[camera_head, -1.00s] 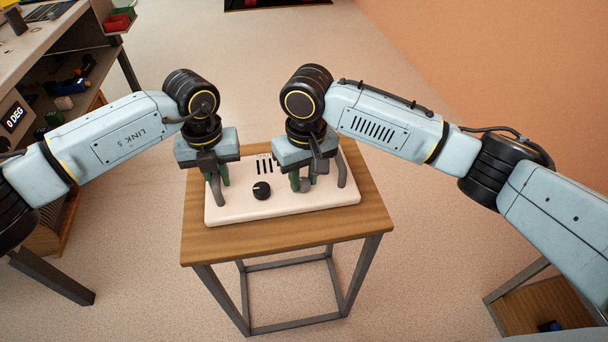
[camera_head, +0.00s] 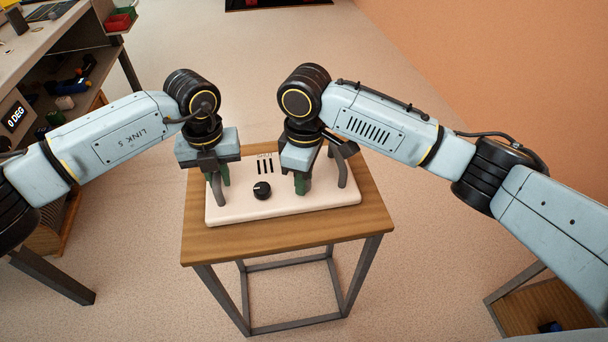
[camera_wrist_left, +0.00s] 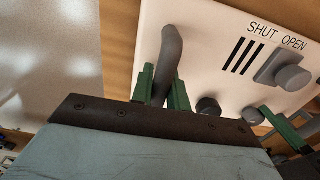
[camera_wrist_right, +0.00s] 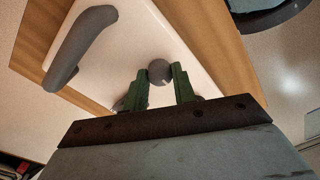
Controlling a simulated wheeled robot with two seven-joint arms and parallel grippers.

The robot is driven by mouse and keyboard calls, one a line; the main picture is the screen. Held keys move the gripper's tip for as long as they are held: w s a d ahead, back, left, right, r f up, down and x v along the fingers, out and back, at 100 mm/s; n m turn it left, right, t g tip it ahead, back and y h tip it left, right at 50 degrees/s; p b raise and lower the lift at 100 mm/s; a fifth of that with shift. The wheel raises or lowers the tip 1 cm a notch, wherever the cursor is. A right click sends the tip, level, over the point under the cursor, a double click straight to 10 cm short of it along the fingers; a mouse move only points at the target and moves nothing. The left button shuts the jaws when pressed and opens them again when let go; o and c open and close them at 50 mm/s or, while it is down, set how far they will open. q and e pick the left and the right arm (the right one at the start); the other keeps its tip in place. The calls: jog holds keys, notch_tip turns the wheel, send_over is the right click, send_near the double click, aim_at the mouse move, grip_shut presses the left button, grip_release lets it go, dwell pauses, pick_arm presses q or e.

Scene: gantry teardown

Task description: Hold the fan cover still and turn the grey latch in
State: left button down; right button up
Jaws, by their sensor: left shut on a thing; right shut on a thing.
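The white fan cover (camera_head: 238,207) lies on a small wooden table. My left gripper (camera_head: 221,180) is shut on its left grey handle (camera_wrist_left: 170,55), which stands between the green fingers. The head view hides most of the latch behind this gripper. The left wrist view shows a grey block with a round knob (camera_wrist_left: 285,72) below the words SHUT and OPEN. I cannot tell whether it joins the held knob.
The right handle (camera_head: 341,168) stands close beside my right gripper. A black dial (camera_head: 262,190) and dark slots (camera_head: 265,167) sit between the grippers. The wooden tabletop (camera_head: 290,237) is bare in front. A cluttered bench (camera_head: 35,45) stands at the left.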

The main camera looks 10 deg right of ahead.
jog(key=shift+n, duration=0.3)
jog(key=o, duration=1)
notch_tip(320, 180, up, 12)
jog(key=shift+w, duration=0.2)
jog(key=shift+d, duration=0.1)
